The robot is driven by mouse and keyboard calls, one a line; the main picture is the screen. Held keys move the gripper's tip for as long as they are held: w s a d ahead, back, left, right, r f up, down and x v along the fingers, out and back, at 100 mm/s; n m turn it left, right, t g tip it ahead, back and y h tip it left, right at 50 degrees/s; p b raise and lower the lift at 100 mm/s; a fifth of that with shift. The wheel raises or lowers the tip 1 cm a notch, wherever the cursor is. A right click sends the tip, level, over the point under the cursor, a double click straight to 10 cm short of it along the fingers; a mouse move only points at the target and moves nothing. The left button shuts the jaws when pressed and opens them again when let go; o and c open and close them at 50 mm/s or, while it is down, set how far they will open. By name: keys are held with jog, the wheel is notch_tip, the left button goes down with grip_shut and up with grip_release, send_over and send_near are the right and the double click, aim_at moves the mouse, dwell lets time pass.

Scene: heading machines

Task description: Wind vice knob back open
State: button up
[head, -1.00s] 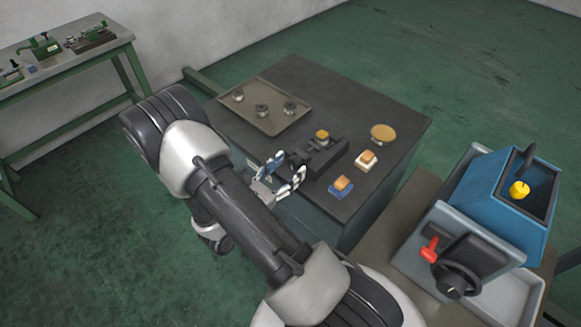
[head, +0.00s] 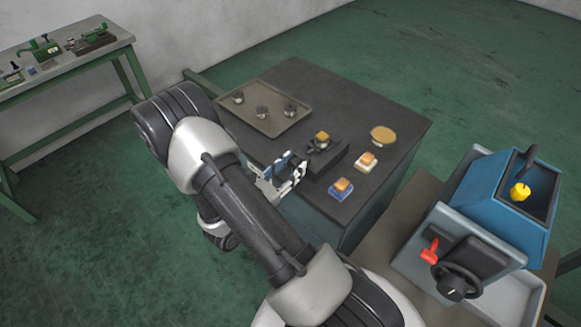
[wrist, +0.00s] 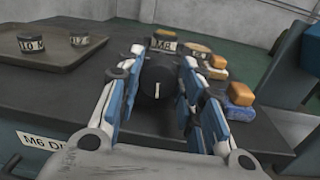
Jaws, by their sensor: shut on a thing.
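The dark vice (head: 322,161) stands on the dark bench top in the head view, holding a small piece with a tan top (head: 322,136). In the wrist view, its black round knob (wrist: 157,80) with a white mark, roughly upright, sits between my fingers. My gripper (head: 283,172) is shut on the knob at the vice's near left end; its blue and pale fingers (wrist: 160,66) flank the knob in the wrist view. The knob is hidden by my fingers in the head view. The vice's jaw gap cannot be made out.
A tray (head: 283,127) with several labelled dies lies at the back left. A white block (head: 363,167), a blue block (head: 337,194), both with tan tops, and a round golden disc (head: 383,134) lie right of the vice. A blue machine (head: 481,190) stands at the right.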

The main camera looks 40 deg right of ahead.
jog(key=shift+c, duration=1.1)
jog(key=n+p, duration=0.2)
jog(key=n, duration=0.1)
jog(key=shift+r+p, duration=0.1)
jog(key=shift+p, duration=0.3)
jog(key=n+p, duration=0.2)
jog(key=n, duration=0.2)
jog(key=shift+w+n+p, duration=0.1)
jog(key=shift+n+p, duration=0.2)
jog(key=shift+n, duration=0.1)
jog(key=n+p, duration=0.1)
jog(key=n, duration=0.3)
jog(key=shift+g+p, duration=0.4)
jog(key=shift+w+n+y+p, duration=0.1)
jog(key=shift+n+y+p, duration=0.35)
jog(key=shift+n, duration=1.55)
